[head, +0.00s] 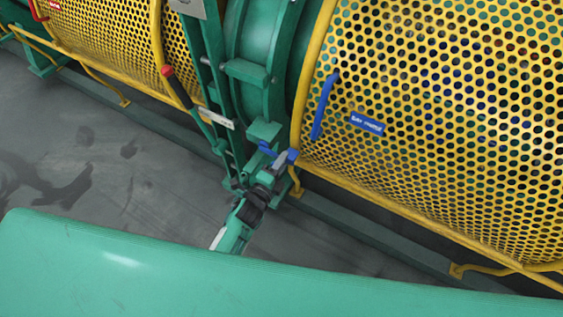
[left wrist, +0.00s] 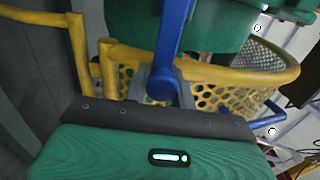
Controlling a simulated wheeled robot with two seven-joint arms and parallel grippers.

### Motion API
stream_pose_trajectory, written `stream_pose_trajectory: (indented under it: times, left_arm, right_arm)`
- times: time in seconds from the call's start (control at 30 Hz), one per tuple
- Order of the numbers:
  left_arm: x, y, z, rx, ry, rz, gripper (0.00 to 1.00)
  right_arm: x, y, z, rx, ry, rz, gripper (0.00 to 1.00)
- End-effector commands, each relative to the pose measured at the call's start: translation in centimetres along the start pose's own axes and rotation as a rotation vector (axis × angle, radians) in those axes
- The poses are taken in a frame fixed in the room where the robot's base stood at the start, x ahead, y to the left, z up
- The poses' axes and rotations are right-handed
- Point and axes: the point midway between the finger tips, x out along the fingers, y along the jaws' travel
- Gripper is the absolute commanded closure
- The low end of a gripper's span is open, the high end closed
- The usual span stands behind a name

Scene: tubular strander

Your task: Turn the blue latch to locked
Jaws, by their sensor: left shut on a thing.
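The blue latch shows in the head view as blue pieces (head: 292,155) at the lower left corner of the large yellow perforated guard, beside the green frame. My left gripper (head: 282,159) is there, shut on the latch and partly hiding it. In the left wrist view the latch is a blue bar (left wrist: 174,38) running down from the top edge into the grip between the grey fingers (left wrist: 164,85). I cannot tell from these views whether the latch is at locked. My right gripper is not in view.
The yellow perforated guard (head: 430,110) fills the right, with a blue handle (head: 324,106) and a blue label (head: 367,123). A red-knobbed lever (head: 178,88) stands left of the green frame (head: 250,72). Grey floor (head: 90,150) is open at left.

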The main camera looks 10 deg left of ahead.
Motion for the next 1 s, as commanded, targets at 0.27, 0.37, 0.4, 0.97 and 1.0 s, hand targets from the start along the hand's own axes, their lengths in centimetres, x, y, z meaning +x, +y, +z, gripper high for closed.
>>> stream_pose_trajectory:
  times: [0.27,0.37,0.4,0.97,1.0]
  left_arm:
    - [-0.08,0.28,-0.04,0.016,0.000,0.003,1.00]
    - [-0.08,0.30,-0.04,0.017,0.000,0.004,1.00]
    - [-0.09,0.31,-0.04,0.017,0.000,0.004,1.00]
    - [-0.31,0.22,0.00,0.015,0.000,0.002,0.53]
    - [-0.57,0.25,0.00,0.015,0.000,0.002,0.53]
  right_arm:
    - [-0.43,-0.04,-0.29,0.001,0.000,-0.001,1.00]
    - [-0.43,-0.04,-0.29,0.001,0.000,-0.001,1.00]
    - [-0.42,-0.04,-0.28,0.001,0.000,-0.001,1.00]
    - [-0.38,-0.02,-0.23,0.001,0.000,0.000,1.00]
    - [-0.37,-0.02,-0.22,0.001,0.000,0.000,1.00]
